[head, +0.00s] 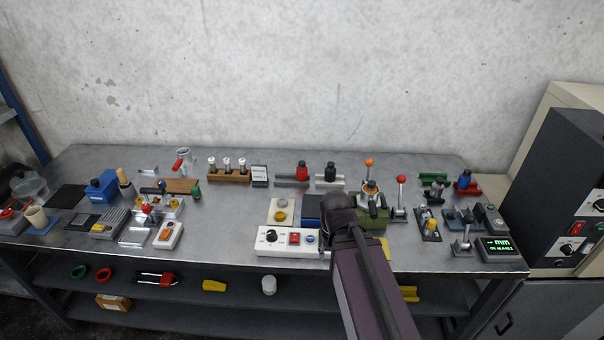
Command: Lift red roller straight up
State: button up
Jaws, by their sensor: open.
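The red roller (302,172) is a short upright red cylinder with a dark top, on a grey plate toward the back of the bench, left of a similar black one. The dark end of my arm with my gripper (342,204) is over the front middle of the bench, in front and to the right of the red roller and apart from it. My gripper is open and is not around the roller. The fingertips are too dark and hidden by my own arm to make out clearly.
The black roller (330,171) stands close beside the red one. A green device (375,221) with an orange-knobbed lever is right of my gripper. A white control box (283,243) is at the front edge. A small sign (260,174) stands left of the red roller. A concrete wall (300,70) is behind.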

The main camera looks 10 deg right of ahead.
aim_at(301, 170)
jog(key=u, duration=0.05)
jog(key=i, duration=0.9)
jog(key=z, duration=0.05)
